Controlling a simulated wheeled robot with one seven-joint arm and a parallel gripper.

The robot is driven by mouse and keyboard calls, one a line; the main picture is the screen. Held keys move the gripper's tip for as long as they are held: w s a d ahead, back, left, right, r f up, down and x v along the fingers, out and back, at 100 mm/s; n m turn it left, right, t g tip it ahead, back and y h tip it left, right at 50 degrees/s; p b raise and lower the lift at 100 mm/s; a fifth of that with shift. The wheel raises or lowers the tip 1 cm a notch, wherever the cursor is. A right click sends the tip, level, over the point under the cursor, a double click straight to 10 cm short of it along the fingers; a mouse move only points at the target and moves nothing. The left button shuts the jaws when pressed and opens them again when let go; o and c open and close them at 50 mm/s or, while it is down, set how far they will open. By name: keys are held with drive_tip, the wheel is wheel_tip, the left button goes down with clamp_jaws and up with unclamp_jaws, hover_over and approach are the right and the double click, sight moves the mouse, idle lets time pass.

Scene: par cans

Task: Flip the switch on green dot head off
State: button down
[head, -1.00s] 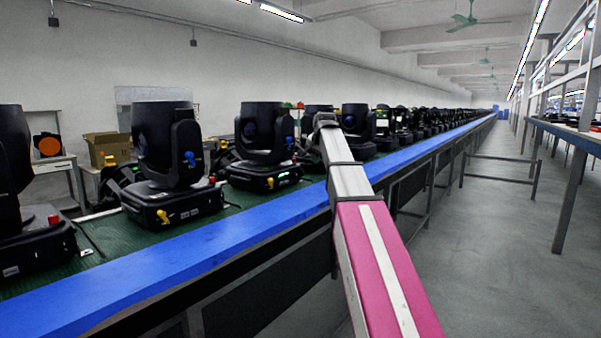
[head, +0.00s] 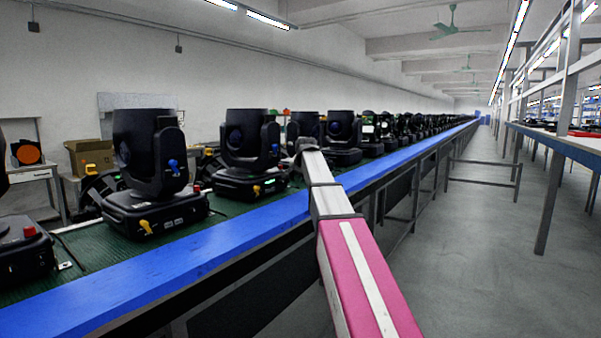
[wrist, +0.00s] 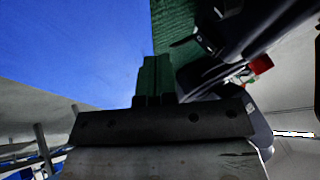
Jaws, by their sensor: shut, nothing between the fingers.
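Black moving-head lights stand in a row on a green belt. The nearest whole one (head: 147,158) has a blue knob on its side and a yellow knob on its base; another (head: 250,150) stands behind it. My gripper (wrist: 153,75) is shut and empty, pointing over the belt edge. In the wrist view a black head (wrist: 235,35) with a red knob (wrist: 261,65) and a green patch is to its right, apart from it.
A blue rail (head: 170,255) runs along the belt's near side, beneath my arm. A partly seen head (head: 25,258) with a red knob is at far left. A cardboard box (head: 88,155) stands behind the belt. The grey aisle floor (head: 480,250) at right is clear.

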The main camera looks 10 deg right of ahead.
sight(289, 182)
drive_tip(key=w+a+f, duration=0.1)
drive_tip(key=w+a, duration=0.1)
drive_tip(key=w, duration=0.1)
drive_tip(key=shift+f, duration=0.4)
drive_tip(key=shift+w+a+f, duration=0.1)
drive_tip(key=shift+w+a, duration=0.3)
drive_tip(key=shift+a, duration=0.05)
drive_tip(key=shift+a+f, duration=0.1)
drive_tip(key=shift+w+a+t, duration=0.1)
drive_tip(key=shift+w+t, duration=0.05)
drive_tip(key=shift+t, duration=0.15)
drive_tip(key=shift+r+y, duration=0.3)
drive_tip(key=shift+r, duration=0.55)
